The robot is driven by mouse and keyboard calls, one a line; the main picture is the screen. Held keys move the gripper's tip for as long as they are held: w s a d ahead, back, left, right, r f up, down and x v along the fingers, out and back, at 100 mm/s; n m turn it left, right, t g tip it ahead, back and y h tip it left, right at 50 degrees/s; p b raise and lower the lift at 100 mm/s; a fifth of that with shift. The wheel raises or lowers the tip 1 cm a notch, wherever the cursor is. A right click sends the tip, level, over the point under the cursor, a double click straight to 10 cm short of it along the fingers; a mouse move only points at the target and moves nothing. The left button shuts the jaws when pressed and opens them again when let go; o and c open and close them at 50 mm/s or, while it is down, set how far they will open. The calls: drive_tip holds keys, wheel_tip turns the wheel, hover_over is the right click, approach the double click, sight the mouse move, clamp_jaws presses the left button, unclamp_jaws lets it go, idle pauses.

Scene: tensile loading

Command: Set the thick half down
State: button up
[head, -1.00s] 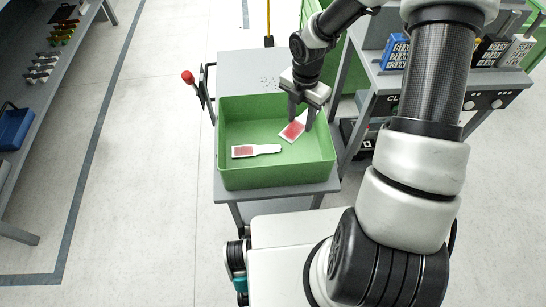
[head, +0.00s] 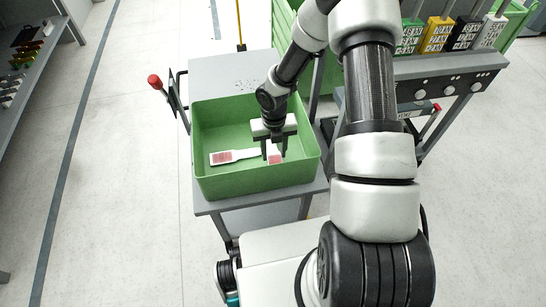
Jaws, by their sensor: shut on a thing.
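A green bin (head: 255,181) stands on a grey cart. One specimen half (head: 222,157), white with a red patch on its wide end, lies flat on the bin floor at the left, its narrow neck pointing right. My gripper (head: 273,158) is down inside the bin, right of the middle, shut on the other half (head: 275,157), also white with a red patch. Its far part is hidden by the fingers. The two halves are close together; I cannot tell whether they touch, or whether the held half rests on the floor. I cannot tell their thicknesses apart.
The grey cart (head: 235,70) has a clear top behind the bin. A red-knobbed lever (head: 155,82) stands at its left. A grey bench (head: 450,68) with several coloured boxes is at the right. Bare bin floor shows behind the lying half.

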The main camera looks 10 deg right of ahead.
drive_tip(key=shift+f, duration=1.2)
drive_tip(key=shift+f+b, duration=0.2)
drive_tip(key=shift+b, duration=0.15)
drive_tip(key=o, duration=1.2)
drive_tip(key=shift+c, duration=0.2)
drive_tip(key=shift+r, duration=0.1)
